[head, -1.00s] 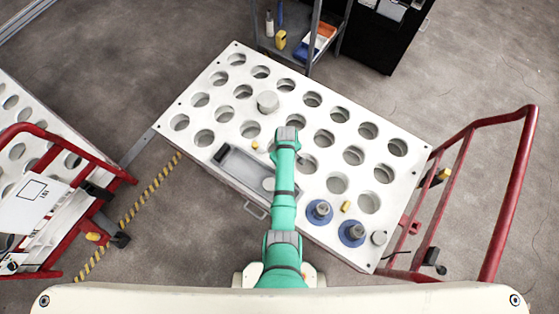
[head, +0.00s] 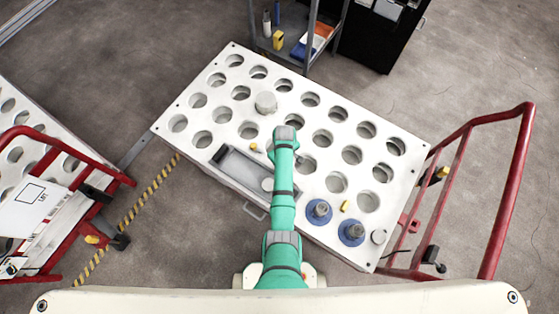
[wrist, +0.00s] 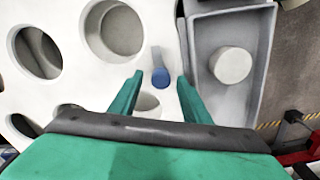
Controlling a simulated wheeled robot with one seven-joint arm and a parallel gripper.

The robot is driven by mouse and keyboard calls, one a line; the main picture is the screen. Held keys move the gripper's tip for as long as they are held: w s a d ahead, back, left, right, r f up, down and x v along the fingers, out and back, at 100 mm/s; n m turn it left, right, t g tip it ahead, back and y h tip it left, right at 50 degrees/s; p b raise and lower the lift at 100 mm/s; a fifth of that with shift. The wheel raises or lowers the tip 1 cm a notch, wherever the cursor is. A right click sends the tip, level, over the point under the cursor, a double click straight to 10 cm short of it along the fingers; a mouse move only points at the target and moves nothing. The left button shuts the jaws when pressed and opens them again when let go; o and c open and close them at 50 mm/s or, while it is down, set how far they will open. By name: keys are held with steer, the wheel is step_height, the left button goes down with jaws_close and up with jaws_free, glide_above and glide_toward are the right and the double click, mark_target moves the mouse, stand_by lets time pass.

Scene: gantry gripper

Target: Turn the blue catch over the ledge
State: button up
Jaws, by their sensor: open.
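In the wrist view a small blue catch (wrist: 160,82) sits on the white perforated table top, with a short grey strip (wrist: 156,57) running from it away from my gripper. My gripper (wrist: 160,79) is open, with one teal fingertip on each side of the blue catch; I cannot tell whether they touch it. In the head view my teal arm covers the catch, and the fingertips do not show clearly. I cannot make out the ledge for certain.
A grey tray (wrist: 203,103) holding a pale round cylinder (wrist: 232,65) lies right of my gripper in the wrist view. Two blue-based pegs (head: 319,211) (head: 351,232) and a yellow block (head: 345,206) stand near the table's front right. A red trolley frame (head: 510,190) stands at right.

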step_height(320, 180, up, 11)
steer(key=shift+d+f, duration=0.15)
steer(key=shift+f, duration=0.05)
stand_by(0.5)
steer(key=shift+n, duration=0.8)
steer(key=f, duration=1.1)
steer(key=shift+a+f, duration=0.1)
steer(key=shift+a, duration=0.2)
steer(key=shift+d, duration=0.1)
steer(key=c, duration=1)
